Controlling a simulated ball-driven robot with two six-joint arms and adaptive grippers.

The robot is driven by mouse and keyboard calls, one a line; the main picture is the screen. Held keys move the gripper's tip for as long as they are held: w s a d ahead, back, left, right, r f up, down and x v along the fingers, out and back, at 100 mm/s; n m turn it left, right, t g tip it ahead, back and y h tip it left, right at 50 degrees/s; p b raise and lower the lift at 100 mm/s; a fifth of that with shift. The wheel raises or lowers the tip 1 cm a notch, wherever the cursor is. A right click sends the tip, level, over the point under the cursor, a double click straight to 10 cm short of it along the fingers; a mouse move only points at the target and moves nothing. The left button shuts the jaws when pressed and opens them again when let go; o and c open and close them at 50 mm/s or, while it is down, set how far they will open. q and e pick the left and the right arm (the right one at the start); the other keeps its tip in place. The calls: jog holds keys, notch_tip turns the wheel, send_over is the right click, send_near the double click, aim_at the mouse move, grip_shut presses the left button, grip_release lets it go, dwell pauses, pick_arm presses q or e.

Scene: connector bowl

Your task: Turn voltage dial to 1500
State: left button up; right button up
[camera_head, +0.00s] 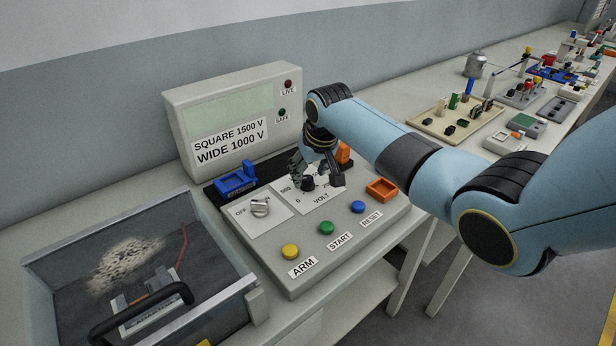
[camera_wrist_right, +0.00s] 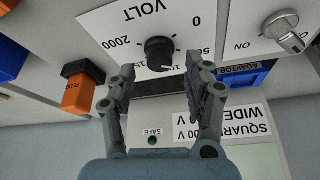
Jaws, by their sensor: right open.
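The voltage dial is a black round knob (camera_head: 308,183) on a white VOLT plate of the grey control panel. In the right wrist view the knob (camera_wrist_right: 159,52) shows with 0 and 2000 readable around it; the fingers partly cover other scale numbers. A small pale mark is on its lower edge, but I cannot tell its exact reading. My right gripper (camera_head: 322,178) is over the dial. In the right wrist view its open fingers (camera_wrist_right: 158,70) are on either side of the knob's lower edge, with gaps visible. My left gripper is not in view.
An OFF/ON selector (camera_head: 261,207), a blue adaptor (camera_head: 236,181) and an orange plug (camera_wrist_right: 78,95) are near the dial. Yellow (camera_head: 290,251), green (camera_head: 326,228) and blue (camera_head: 358,207) buttons line the panel front. A display (camera_head: 232,120) stands behind; a clear-lidded box (camera_head: 258,283) is at left.

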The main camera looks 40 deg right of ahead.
jog(key=shift+x, duration=1.15)
grip_shut()
